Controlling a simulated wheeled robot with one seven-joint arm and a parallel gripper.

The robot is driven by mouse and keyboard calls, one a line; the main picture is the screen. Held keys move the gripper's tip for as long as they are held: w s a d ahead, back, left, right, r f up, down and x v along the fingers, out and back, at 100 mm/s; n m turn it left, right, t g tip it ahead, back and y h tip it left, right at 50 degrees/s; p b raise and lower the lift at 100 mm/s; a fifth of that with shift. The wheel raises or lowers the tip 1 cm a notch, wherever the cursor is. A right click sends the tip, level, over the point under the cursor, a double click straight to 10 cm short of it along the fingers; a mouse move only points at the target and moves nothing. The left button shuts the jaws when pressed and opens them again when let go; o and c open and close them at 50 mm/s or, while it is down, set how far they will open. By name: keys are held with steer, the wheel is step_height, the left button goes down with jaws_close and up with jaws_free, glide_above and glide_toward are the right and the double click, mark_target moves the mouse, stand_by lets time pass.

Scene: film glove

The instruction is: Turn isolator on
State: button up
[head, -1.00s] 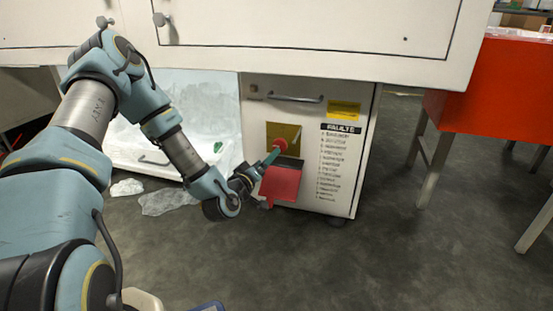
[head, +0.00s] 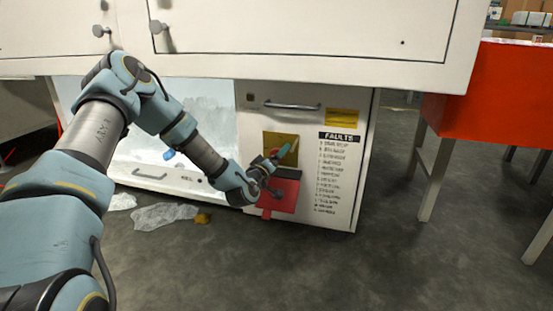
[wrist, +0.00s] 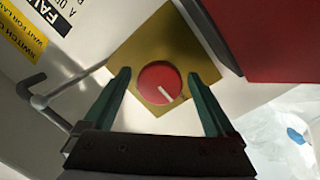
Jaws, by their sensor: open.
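The isolator is a round red knob (wrist: 160,82) with a white pointer line, on a square yellow plate (wrist: 190,50) on the white cabinet front. In the wrist view, my gripper (wrist: 160,85) is open. Its two green fingers stand either side of the knob, with gaps between them and it; I cannot tell how far they reach along it. The white line points from the knob's middle towards the lower right. In the head view the yellow plate (head: 289,138) shows above a red flap, and my gripper (head: 283,152) covers the knob there.
A red flap (head: 284,194) hangs open below the plate; it is at the upper right in the wrist view (wrist: 270,35). A drawer handle (head: 292,106) and a faults list (head: 338,175) are beside. An orange bench (head: 490,95) stands right, with clear floor between.

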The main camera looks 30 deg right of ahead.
steer(key=shift+c, duration=0.2)
steer(key=c, duration=1.3)
steer(key=shift+r+m+p, duration=0.15)
steer(key=shift+m+p, duration=0.15)
steer(key=m+p, duration=0.1)
steer(key=m, duration=0.1)
steer(key=shift+s+d+r+m+p, duration=0.1)
steer(key=shift+m+p, duration=0.3)
steer(key=m+p, duration=0.2)
steer(key=m, duration=0.2)
steer(key=shift+y, duration=0.4)
steer(key=m+y+p, duration=0.1)
steer(key=m, duration=0.4)
steer(key=shift+d, duration=0.1)
steer(key=shift+f+m+t+y+p, duration=0.15)
steer(key=shift+m+p, duration=0.2)
steer(key=shift+m, duration=0.7)
steer(key=shift+f+m+t+y+p, duration=0.15)
steer(key=shift+m+p, duration=0.15)
steer(key=shift+m, duration=0.75)
